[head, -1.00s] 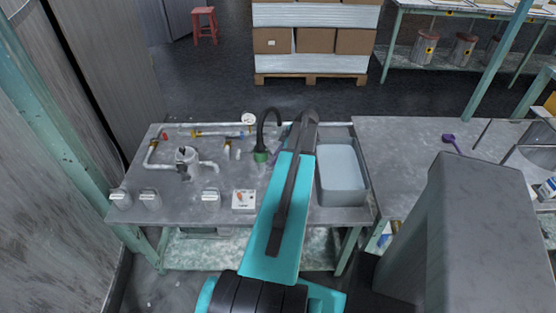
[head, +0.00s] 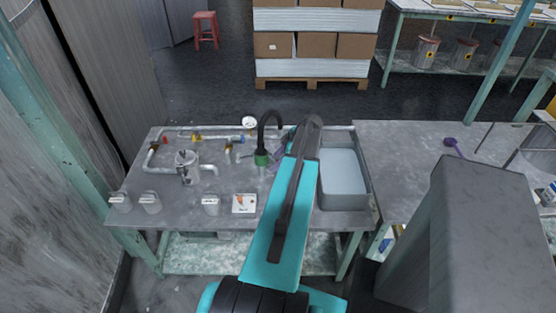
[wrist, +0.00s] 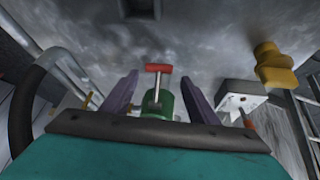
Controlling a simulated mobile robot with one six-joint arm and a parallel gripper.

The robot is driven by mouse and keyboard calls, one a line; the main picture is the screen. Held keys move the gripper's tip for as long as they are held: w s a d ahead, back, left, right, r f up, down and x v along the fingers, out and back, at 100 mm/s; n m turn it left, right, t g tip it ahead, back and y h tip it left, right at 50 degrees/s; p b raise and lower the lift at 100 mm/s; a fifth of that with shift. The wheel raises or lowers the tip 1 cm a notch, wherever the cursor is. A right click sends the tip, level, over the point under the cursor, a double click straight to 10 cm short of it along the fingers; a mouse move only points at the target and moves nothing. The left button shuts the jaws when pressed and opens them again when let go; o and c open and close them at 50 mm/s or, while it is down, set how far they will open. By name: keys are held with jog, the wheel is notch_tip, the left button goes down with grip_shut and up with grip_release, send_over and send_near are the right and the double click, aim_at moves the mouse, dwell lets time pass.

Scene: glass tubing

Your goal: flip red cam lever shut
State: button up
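The red cam lever (wrist: 158,68) shows in the wrist view as a red crossbar on a thin metal stem. It stands up from a green fitting (wrist: 160,103), which also shows in the head view (head: 262,160) near the bench's back. My gripper (wrist: 159,77) is open, with its purple fingers apart on either side of the lever and green fitting. I see gaps between the fingers and the lever, and nothing is held. In the head view my gripper (head: 279,154) is beside the green fitting and partly hidden by my arm. The lever cannot be made out there.
A grey sink basin (head: 343,176) is right of my arm. A white panel (head: 244,203) lies near the bench front; glass tubing and a metal canister (head: 187,166) stand left. A yellow fitting (wrist: 273,66) is right of the fingers in the wrist view.

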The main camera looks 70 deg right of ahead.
jog(key=b+v, duration=0.2)
jog(key=v, duration=1.1)
jog(key=shift+s+r+b, duration=0.2)
jog(key=shift+r+b, duration=0.1)
jog(key=shift+r, duration=0.1)
dwell(0.5)
